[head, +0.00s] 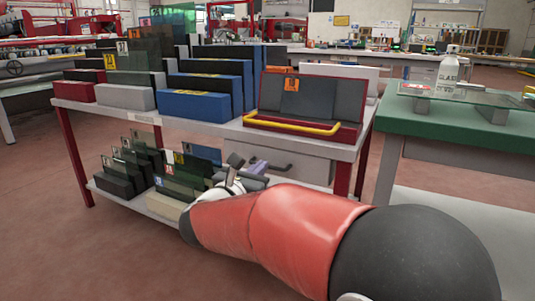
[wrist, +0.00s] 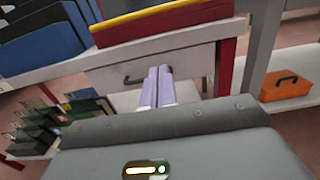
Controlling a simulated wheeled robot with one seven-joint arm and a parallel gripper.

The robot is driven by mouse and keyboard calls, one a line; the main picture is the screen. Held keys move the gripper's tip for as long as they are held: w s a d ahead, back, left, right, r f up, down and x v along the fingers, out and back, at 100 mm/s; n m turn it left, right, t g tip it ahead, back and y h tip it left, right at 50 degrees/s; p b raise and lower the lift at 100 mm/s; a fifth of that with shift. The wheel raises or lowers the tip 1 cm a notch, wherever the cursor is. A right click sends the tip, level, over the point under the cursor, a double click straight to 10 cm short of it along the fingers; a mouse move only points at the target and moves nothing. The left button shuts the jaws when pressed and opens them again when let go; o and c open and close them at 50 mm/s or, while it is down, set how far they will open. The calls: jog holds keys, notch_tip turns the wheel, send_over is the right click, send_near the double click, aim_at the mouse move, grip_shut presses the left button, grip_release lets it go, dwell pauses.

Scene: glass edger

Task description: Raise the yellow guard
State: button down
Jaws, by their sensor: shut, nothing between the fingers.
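The yellow guard (head: 292,126) is a long yellow bar along the front of a red tray (head: 357,108) that holds dark panels on the table top. The guard is down at the tray's front edge. In the wrist view a yellow strip (wrist: 140,17) at the top, on a red edge, looks like the same guard. My gripper (head: 262,167) is in front of the table, below the guard and apart from it. In the wrist view its two pale purple fingers (wrist: 159,72) are together with nothing between them, pointing at the drawer front.
A drawer (wrist: 150,60) with a dark handle (head: 273,167) is under the table top. Blue and dark racks (head: 205,90) fill the top to the left. More racks stand on the lower shelf. A green-topped bench (head: 450,119) is at the right. An orange box (wrist: 286,84) shows in the wrist view.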

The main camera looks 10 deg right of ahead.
jog(key=w+d+r+p, duration=0.1)
jog(key=w+d+r, duration=0.3)
jog(key=w, duration=0.4)
jog(key=shift+d+r, duration=0.2)
jog(key=shift+d, duration=0.7)
jog(key=shift+p, duration=0.35)
jog(key=shift+s+r+g+y+p, duration=0.1)
jog(key=shift+r+g+y+p, duration=0.3)
jog(key=shift+p, duration=0.45)
